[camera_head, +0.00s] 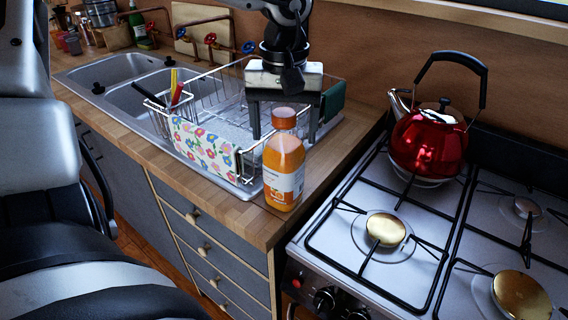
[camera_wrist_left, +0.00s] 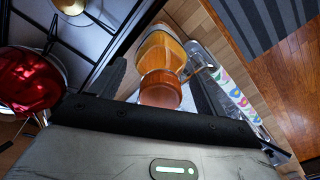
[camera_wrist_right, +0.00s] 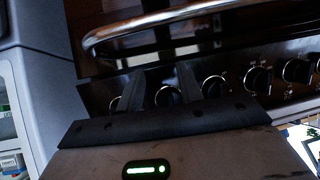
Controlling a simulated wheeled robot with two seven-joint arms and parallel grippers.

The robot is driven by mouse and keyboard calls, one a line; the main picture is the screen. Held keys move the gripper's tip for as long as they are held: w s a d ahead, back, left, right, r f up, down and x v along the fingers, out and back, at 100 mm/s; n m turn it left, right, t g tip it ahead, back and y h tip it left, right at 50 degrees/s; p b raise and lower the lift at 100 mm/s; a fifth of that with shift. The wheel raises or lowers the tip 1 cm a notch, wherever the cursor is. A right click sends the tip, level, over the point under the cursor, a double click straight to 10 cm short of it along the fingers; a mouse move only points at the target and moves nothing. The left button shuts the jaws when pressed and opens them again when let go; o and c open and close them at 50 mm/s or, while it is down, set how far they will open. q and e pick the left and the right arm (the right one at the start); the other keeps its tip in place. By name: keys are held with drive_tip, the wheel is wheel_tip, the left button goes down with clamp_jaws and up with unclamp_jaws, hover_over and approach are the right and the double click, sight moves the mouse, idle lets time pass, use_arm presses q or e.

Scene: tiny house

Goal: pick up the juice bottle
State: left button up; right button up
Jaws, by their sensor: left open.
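The juice bottle (camera_head: 284,165) has orange juice, an orange cap and a white label. It stands upright on the wooden counter near its front corner, between the dish rack and the stove. My left gripper (camera_head: 283,128) is open and points down, just behind and above the bottle. In the left wrist view the bottle (camera_wrist_left: 163,62) shows cap nearest, with the fingers apart on either side of it; I cannot tell whether they touch it. My right gripper (camera_wrist_right: 172,85) shows only in its own wrist view, fingers apart and empty, in front of the oven knobs.
A wire dish rack (camera_head: 222,92) with a floral cloth (camera_head: 205,146) stands directly left of and behind the bottle. The gas stove (camera_head: 345,215) with a red kettle (camera_head: 428,142) is on the right. An oven handle (camera_wrist_right: 165,22) is close to my right gripper.

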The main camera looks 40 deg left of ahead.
use_arm(q)
drive_tip(key=shift+w, duration=0.1)
clamp_jaws()
drive_tip(key=shift+r, duration=0.1)
